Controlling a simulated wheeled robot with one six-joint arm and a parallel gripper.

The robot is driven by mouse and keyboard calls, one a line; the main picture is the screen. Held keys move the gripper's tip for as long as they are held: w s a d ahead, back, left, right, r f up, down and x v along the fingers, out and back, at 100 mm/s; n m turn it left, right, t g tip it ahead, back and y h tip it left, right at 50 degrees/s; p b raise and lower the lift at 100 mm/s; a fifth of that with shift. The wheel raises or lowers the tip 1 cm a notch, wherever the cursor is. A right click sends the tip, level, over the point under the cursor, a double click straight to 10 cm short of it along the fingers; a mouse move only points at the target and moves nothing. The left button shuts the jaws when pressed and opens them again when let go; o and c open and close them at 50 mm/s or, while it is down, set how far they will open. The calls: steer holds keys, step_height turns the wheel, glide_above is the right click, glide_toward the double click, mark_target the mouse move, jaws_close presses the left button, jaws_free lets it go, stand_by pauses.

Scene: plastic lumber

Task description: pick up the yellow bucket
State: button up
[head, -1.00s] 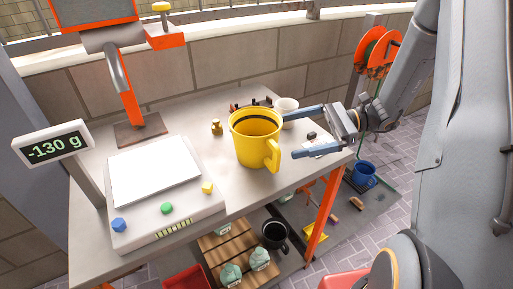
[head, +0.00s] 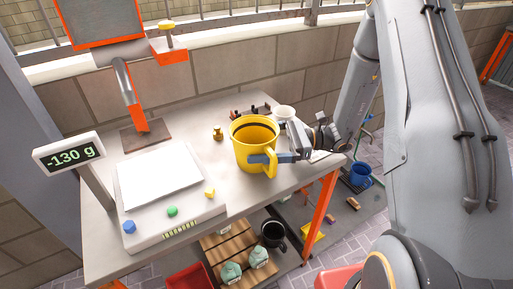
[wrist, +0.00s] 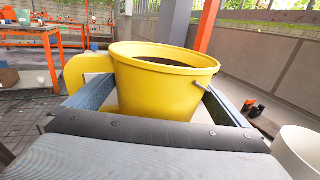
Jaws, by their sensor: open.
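The yellow bucket (head: 253,150) stands upright on the grey table, right of the scale. Its handle faces front right. My gripper (head: 264,148) is open around it, coming from the right. In the head view one finger lies across the near side by the handle; the far finger is hidden behind the bucket. In the wrist view the bucket (wrist: 160,85) fills the space between the two blue fingers, with its handle over the left finger. I cannot tell whether the fingers touch it.
A scale (head: 165,190) with a display reading -130 g (head: 70,153) is at left. A white cup (head: 285,113) stands close behind the gripper. A small brass weight (head: 218,132) is left of the bucket. A black mug (head: 273,234) is on the shelf below.

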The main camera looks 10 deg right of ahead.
steer(key=shift+a, duration=0.15)
steer(key=c, duration=0.9)
